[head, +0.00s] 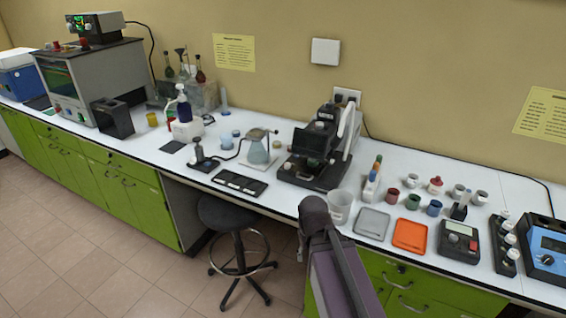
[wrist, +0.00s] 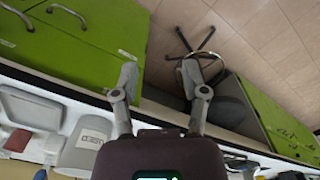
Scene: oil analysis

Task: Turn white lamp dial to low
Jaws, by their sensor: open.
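A black instrument (head: 318,150) with a tall white side part stands on the counter against the wall. A small pale round knob (head: 287,166) shows low on its left side. I cannot tell for sure whether this is the white lamp dial, and no low marking can be read. My gripper (wrist: 160,78) is open and empty in the wrist view. Its two fingers are spread over the floor and cabinet fronts, just off the counter edge. The instrument cannot be made out clearly in the wrist view. In the head view my arm is below and in front of it.
A beaker (head: 339,207), grey tray (head: 371,223) and orange tray (head: 410,235) stand to the instrument's right. A conical flask (head: 258,150) and a flat black plate (head: 239,184) are to its left. A stool (head: 232,212) stands below the counter.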

